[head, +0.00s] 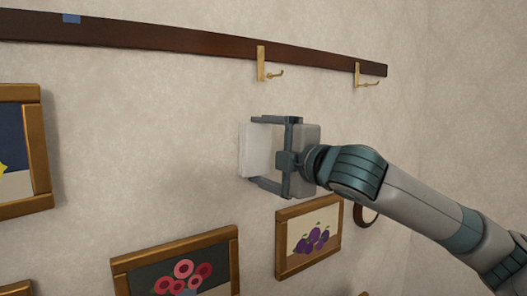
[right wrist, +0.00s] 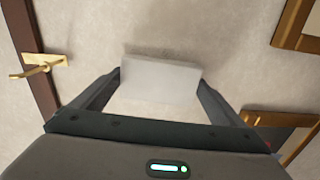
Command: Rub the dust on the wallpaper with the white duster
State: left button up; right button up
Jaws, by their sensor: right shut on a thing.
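The white duster (head: 256,155) is a pale flat block held up near the wallpaper (head: 140,125). My right gripper (head: 253,151) is shut on it, one finger above and one below in the head view. In the right wrist view the duster (right wrist: 160,78) sits between the two fingertips (right wrist: 159,82), its far face toward the wall. I cannot tell whether it touches the wall. The wallpaper is beige and mottled; I cannot pick out the dust from its pattern. My left gripper is not in view.
A dark wooden rail (head: 190,40) with brass hooks (head: 262,65) runs above the gripper. Another frame (head: 38,150) hangs at left.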

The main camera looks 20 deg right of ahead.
jog(key=shift+a, duration=0.1)
jog(key=shift+s+a, duration=0.4)
jog(key=shift+a, duration=0.5)
jog(key=shift+s+a, duration=0.35)
jog(key=shift+a, duration=0.5)
jog(key=shift+r, duration=0.1)
jog(key=shift+r+p, duration=0.95)
jog(key=shift+d, duration=0.15)
jog(key=shift+w+d+p, duration=0.3)
jog(key=shift+w+d, duration=0.1)
jog(key=shift+d, duration=0.45)
jog(key=shift+w+d+p, duration=0.25)
jog(key=shift+w+d, duration=0.15)
jog(key=shift+d, duration=0.45)
jog(key=shift+d, duration=0.15)
jog(key=shift+w+d+p, duration=0.4)
jog(key=shift+d, duration=0.5)
jog(key=shift+w+d+p, duration=0.35)
jog(key=shift+d, duration=0.5)
